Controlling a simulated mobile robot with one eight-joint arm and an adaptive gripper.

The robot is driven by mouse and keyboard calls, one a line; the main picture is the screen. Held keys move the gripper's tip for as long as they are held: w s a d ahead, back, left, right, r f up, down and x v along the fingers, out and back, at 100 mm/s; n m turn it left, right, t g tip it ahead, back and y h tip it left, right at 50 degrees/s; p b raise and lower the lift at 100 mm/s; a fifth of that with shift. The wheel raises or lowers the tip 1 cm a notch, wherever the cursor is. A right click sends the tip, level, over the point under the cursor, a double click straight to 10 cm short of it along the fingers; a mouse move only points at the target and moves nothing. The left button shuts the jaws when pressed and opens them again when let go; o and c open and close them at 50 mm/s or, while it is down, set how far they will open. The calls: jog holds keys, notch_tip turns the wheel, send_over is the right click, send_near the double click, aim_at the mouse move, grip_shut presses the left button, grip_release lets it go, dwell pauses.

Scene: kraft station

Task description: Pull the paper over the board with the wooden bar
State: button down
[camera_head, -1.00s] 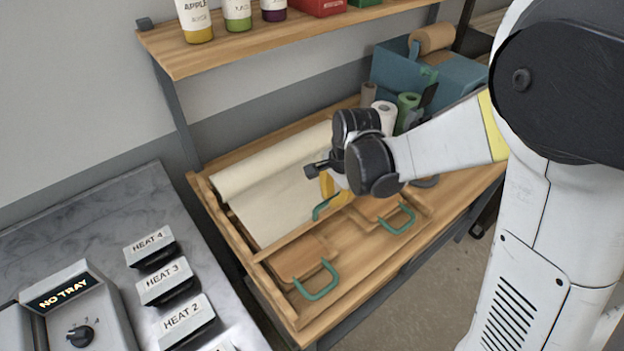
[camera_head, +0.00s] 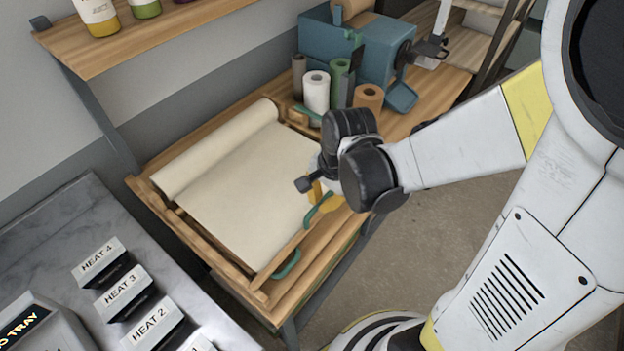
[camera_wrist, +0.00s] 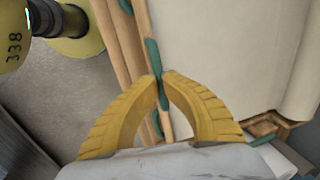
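The cream paper (camera_head: 245,190) runs from its roll (camera_head: 215,150) at the back of the wooden station to the wooden bar (camera_head: 280,262) near the front edge. The bar lies along the paper's front edge and has a teal grip (camera_head: 318,210). My gripper (camera_wrist: 164,78) has its yellow fingers closed around this teal part of the bar in the wrist view. In the head view my wrist partly hides the bar's far end. The boards are hidden under paper and bar; one teal handle (camera_head: 288,265) sticks out in front.
Paper rolls (camera_head: 316,92) and a blue machine (camera_head: 360,50) stand behind to the right. A shelf with bottles (camera_head: 150,30) hangs above. A marble counter with heat labels (camera_head: 110,290) is at the left. Open floor lies to the front right.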

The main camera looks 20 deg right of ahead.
jog(key=c, duration=1.5)
grip_release()
jog(key=shift+o, duration=0.2)
jog(key=shift+r, duration=0.1)
notch_tip(320, 180, up, 12)
jog(key=s+d, duration=0.1)
jog(key=s, duration=0.1)
jog(key=shift+d+f, duration=0.15)
jog(key=shift+f, duration=0.05)
jog(key=shift+f, duration=0.1)
jog(key=s+f+n+t+b, duration=0.1)
jog(key=n+b, duration=0.1)
jog(key=n, duration=0.1)
jog(key=s+d+f+n+t+b, duration=0.1)
jog(key=n+t+b, duration=0.1)
jog(key=n, duration=0.2)
jog(key=s+f+n+t+h+b, duration=0.1)
jog(key=n+t+b, duration=0.1)
jog(key=n+b, duration=0.1)
jog(key=shift+d+f+n, duration=0.15)
jog(key=shift+d+n, duration=0.25)
jog(key=shift+n, duration=0.2)
